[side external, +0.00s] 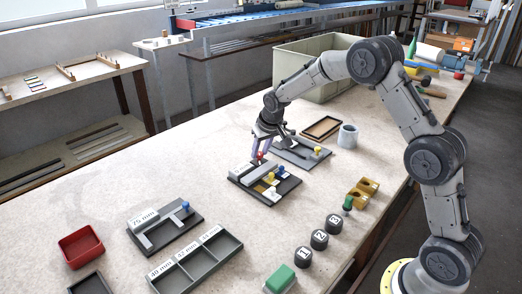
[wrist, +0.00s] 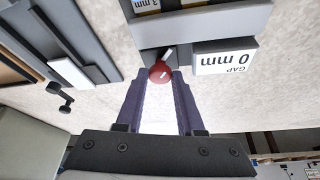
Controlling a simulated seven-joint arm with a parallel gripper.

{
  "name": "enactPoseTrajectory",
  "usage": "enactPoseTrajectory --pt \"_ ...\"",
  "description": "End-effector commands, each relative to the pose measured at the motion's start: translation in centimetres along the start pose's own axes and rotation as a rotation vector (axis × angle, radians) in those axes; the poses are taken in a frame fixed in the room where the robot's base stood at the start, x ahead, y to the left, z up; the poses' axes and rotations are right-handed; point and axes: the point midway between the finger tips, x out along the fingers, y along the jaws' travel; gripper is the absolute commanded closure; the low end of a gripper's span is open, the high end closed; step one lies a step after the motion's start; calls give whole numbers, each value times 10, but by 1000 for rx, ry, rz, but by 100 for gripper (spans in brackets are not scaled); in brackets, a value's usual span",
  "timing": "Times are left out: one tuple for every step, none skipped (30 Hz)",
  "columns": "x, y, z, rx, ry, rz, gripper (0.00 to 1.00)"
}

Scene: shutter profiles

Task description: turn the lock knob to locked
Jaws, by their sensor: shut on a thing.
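The red lock knob (wrist: 159,72) sits at the edge of a dark fixture with a grey bar (wrist: 215,22). A short white line shows on the knob, and a white bar (wrist: 169,53) lies just beyond it, slanted. My gripper (wrist: 155,78) has its two purple fingers on either side of the knob, shut on it. In the side view my gripper (side external: 262,152) comes down on the red knob (side external: 261,156) at the back of the fixture (side external: 247,184). The fingers partly hide the knob there, and I cannot tell its exact angle.
A "GAP 0 mm" label (wrist: 225,60) stands beside the knob. Another dark fixture (side external: 298,155) lies close behind, with a brown tray (side external: 321,128) and a grey cup (side external: 348,135) beyond. A 75 mm fixture (side external: 165,228) stands front left.

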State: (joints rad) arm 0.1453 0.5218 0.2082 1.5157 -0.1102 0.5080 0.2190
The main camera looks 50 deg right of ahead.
Motion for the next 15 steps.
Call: enactPoseTrajectory --pt "-1 -2 -1 34 1 16 100" --pt "-1 -2 -1 60 1 26 100" --pt "-1 -2 -1 93 2 40 100" --pt "-1 -2 -1 118 2 50 100" --pt "-1 -2 -1 144 1 61 100" --pt "-1 -3 -1 178 1 75 100" --pt "-1 -3 -1 204 1 85 100" --pt "-1 -3 -1 231 1 97 100" --pt "-1 -3 -1 266 1 111 100" --pt "-1 -4 -1 293 0 122 100" --pt "-1 -4 -1 318 1 133 100" --pt "-1 -4 -2 355 1 147 100" --pt "-1 -4 -2 381 1 159 100" --pt "-1 -5 -2 408 2 169 100" --pt "-1 -5 -2 443 0 184 100"
